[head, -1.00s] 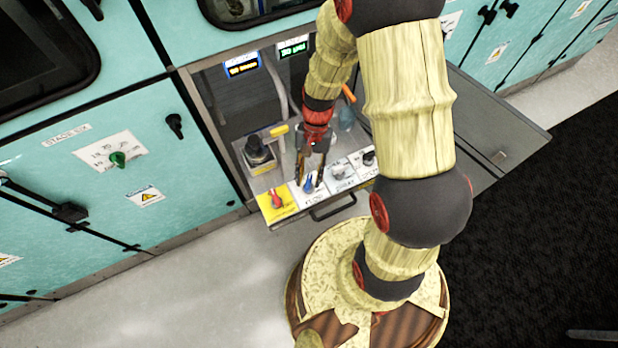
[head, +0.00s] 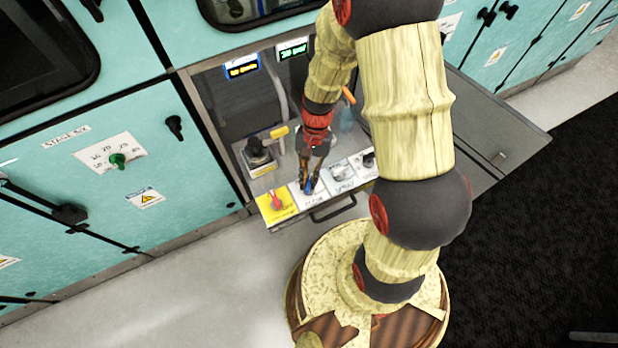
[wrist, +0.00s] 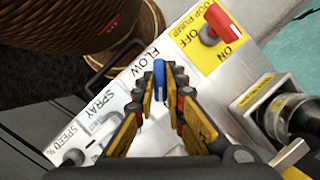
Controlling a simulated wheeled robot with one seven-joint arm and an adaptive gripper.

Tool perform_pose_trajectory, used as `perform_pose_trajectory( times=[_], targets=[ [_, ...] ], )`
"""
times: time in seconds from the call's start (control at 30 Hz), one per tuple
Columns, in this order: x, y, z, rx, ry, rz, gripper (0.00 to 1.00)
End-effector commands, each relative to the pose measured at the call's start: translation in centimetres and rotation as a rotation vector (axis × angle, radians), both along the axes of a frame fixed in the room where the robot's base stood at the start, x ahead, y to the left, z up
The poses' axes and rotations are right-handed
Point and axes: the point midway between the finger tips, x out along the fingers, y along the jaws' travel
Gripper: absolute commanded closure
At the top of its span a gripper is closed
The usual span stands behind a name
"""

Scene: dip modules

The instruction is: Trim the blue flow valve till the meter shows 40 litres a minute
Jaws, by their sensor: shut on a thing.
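The blue flow valve (wrist: 160,80) sits on a white panel marked FLOW, and my gripper (wrist: 163,98) is shut on it in the wrist view. In the head view the valve (head: 308,187) is partly hidden between the fingers of my gripper (head: 309,184). Two small lit displays stand at the back of the open bay: one with a blue frame and amber text (head: 242,66), one with green text (head: 292,49). Their text is too small to read, so I cannot tell the flow reading.
A red pump switch (wrist: 222,22) on a yellow plate marked ON and OFF is beside the valve. The SPRAY (head: 342,172) and SPEED (head: 368,160) controls are on the other side. A dark fitting with a yellow handle (head: 279,131) stands behind the panel.

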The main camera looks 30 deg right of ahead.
Motion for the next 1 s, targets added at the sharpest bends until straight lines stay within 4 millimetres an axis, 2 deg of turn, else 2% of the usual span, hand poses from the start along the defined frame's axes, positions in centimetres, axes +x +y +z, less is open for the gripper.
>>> perform_pose_trajectory(
  times=[0.27,0.63,0.97,1.0],
  targets=[
    [0.02,0.03,0.17,-0.001,0.000,0.030,1.00],
    [0.11,0.16,0.24,0.000,0.000,0.276,1.00],
    [0.12,0.14,0.01,0.000,0.000,0.296,1.00],
    [0.12,0.14,0.01,0.000,0.000,0.295,0.88]
  ],
)
